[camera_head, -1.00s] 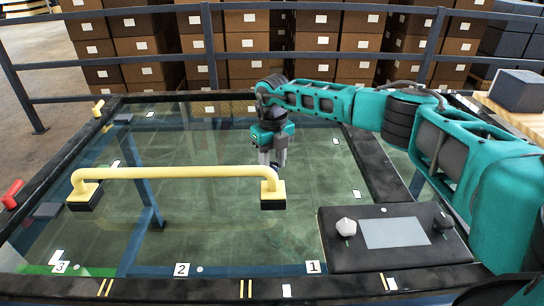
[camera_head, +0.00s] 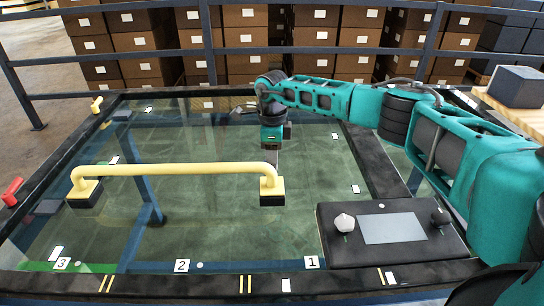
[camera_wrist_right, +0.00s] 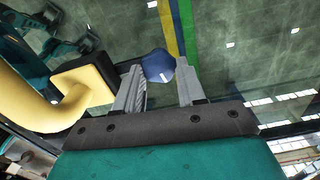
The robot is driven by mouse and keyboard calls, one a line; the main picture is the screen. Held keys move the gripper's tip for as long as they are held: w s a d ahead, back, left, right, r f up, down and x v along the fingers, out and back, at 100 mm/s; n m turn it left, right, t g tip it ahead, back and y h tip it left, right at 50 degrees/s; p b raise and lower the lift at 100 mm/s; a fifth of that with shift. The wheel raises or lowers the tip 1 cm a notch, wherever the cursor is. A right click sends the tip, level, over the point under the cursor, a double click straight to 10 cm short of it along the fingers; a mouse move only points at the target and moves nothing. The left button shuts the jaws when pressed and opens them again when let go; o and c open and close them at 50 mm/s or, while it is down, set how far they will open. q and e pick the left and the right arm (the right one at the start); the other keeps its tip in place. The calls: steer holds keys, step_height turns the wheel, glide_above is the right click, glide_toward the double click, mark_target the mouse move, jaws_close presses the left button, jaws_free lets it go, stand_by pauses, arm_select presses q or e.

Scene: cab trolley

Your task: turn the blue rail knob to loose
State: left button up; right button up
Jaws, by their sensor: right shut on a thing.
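The blue rail knob (camera_wrist_right: 158,64) shows in the right wrist view between my right gripper's fingertips (camera_wrist_right: 160,78); a small white mark is on its face. The gripper is shut on it. In the head view my right gripper (camera_head: 275,157) points down just behind the right end of the yellow handle (camera_head: 180,172), which hides its fingertips and the knob. The handle's yellow end and dark foot also show left of the fingers in the wrist view. My left gripper is not in view.
The glass-topped frame carries a black panel (camera_head: 322,250) with a white knob (camera_head: 345,222), a dark knob (camera_head: 440,217) and a grey screen (camera_head: 393,229). A red lever (camera_head: 12,192) is at the left edge. A railing and stacked boxes stand behind.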

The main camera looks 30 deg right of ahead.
steer(key=n, duration=0.5)
steer(key=shift+w+b, duration=0.15)
steer(key=shift+b, duration=0.25)
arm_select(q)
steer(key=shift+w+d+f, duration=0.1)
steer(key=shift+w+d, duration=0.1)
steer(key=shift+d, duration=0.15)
arm_select(e)
steer(key=shift+w+n, duration=0.1)
steer(key=shift+n, duration=2.2)
steer(key=shift+r, duration=0.1)
steer(key=o, duration=1.1)
steer(key=shift+c, duration=0.2)
arm_select(q)
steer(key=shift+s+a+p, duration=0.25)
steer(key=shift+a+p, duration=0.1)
steer(key=shift+p, duration=0.05)
arm_select(e)
step_height(320, 180, up, 13)
